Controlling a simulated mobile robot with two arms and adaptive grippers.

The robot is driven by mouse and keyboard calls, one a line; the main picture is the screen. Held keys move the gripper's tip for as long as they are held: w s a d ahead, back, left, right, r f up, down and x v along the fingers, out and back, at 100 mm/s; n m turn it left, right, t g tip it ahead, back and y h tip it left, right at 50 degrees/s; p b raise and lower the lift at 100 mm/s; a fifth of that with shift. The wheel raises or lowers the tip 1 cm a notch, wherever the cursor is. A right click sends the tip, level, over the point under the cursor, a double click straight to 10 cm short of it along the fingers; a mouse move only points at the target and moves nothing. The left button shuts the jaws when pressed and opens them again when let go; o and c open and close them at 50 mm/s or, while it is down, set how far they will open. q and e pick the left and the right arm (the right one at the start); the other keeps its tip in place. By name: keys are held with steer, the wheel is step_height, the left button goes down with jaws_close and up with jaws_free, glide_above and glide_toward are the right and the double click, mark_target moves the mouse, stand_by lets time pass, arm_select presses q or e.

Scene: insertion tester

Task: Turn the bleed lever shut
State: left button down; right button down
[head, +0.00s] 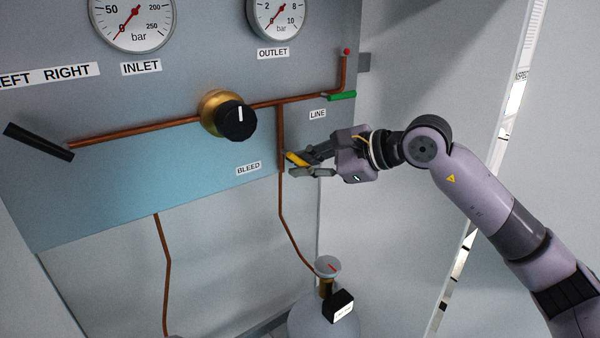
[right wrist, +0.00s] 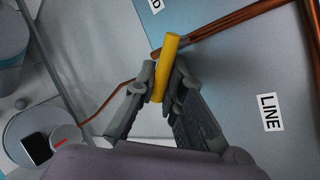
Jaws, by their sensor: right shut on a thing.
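The yellow bleed lever (head: 297,159) sits on the copper pipe to the right of the BLEED label (head: 248,168) in the head view. In the right wrist view the lever (right wrist: 165,65) stands between the fingers, its upper end sticking out beyond them. My right gripper (head: 292,165) reaches in from the right and is shut on the lever; it also shows in the right wrist view (right wrist: 160,85). The fingers hide part of the lever and its joint with the pipe. My left gripper is not in view.
A black regulator knob (head: 238,121) and a green lever (head: 341,96) by the LINE label (head: 317,114) are on the panel nearby. A black handle (head: 38,142) is at the left. A gas cylinder (head: 318,318) stands below. Room below the panel is mostly free.

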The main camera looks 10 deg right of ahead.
steer(key=n+h, duration=0.1)
steer(key=r+n+h+b, duration=0.1)
steer(key=shift+w+d+r+n+t+h, duration=0.15)
steer(key=shift+d+n+t+h, duration=0.15)
steer(key=shift+d+n+h, duration=0.1)
steer(key=shift+r+n+t+h+b, duration=0.2)
steer(key=shift+r+n+h+b, duration=0.15)
steer(key=shift+n+h, duration=0.2)
steer(key=shift+r+n+t+h+b, duration=0.25)
steer(key=shift+n+h+b, duration=0.2)
steer(key=shift+h, duration=0.2)
steer(key=shift+d, duration=0.1)
steer(key=c, duration=1.9)
jaws_free()
steer(key=shift+c, duration=0.2)
steer(key=shift+r, duration=0.15)
steer(key=v, duration=1.1)
steer(key=shift+s+r, duration=0.25)
steer(key=shift+s, duration=0.1)
